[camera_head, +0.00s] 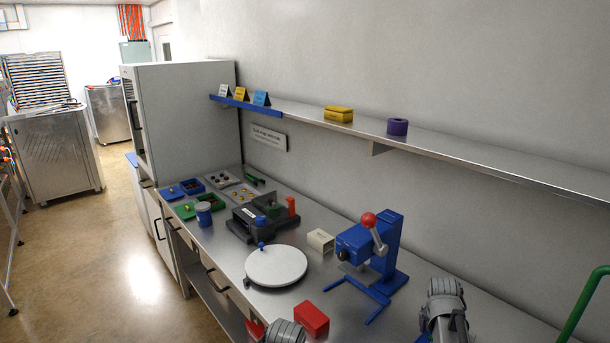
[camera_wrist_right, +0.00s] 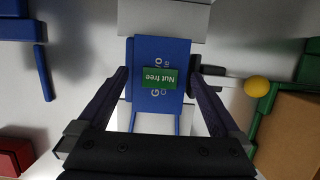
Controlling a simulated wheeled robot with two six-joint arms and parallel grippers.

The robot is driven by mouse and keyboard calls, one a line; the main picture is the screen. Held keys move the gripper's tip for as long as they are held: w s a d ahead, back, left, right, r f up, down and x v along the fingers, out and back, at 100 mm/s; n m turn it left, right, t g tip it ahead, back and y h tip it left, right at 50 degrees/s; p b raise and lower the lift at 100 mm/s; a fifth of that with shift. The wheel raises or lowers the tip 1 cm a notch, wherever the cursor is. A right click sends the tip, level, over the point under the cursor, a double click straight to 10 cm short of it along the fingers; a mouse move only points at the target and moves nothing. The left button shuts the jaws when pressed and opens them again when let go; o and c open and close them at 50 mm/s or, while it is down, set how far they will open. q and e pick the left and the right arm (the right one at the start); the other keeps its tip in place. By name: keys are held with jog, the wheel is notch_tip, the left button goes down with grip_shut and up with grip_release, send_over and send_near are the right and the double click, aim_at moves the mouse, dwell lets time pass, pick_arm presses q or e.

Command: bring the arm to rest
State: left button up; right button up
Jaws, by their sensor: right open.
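My right gripper (camera_wrist_right: 160,85) is open in the right wrist view, with its two dark fingers spread apart. Between and beyond them is a blue object (camera_wrist_right: 145,55) with pale lettering and a green "Nut free" label (camera_wrist_right: 159,78). I cannot tell how far it is from the fingertips, and nothing is seen gripped. In the head view, grey parts of my arms show at the bottom edge, one near the middle and one to the right. No fingertips of my left gripper are visible there.
The steel bench holds a white round turntable (camera_head: 276,266), a red block (camera_head: 311,319), a blue press (camera_head: 375,250) with a red knob, a cream box (camera_head: 320,240) and several trays. A wall shelf (camera_head: 460,150) runs above. A yellow ball (camera_wrist_right: 257,87) shows in the wrist view.

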notch_tip(320, 180, up, 6)
jog(key=p, duration=0.5)
jog(key=shift+w+f+m+b, duration=0.35)
jog(key=shift+w+m, duration=0.05)
jog(key=shift+w, duration=0.4)
jog(key=w+m+g, duration=0.2)
jog(key=w+m, duration=0.7)
jog(key=w, duration=0.2)
jog(key=shift+w+a+g+h, duration=0.25)
jog(key=shift+a+g+h, duration=0.1)
jog(key=shift+g+h, duration=0.05)
jog(key=shift+s, duration=0.1)
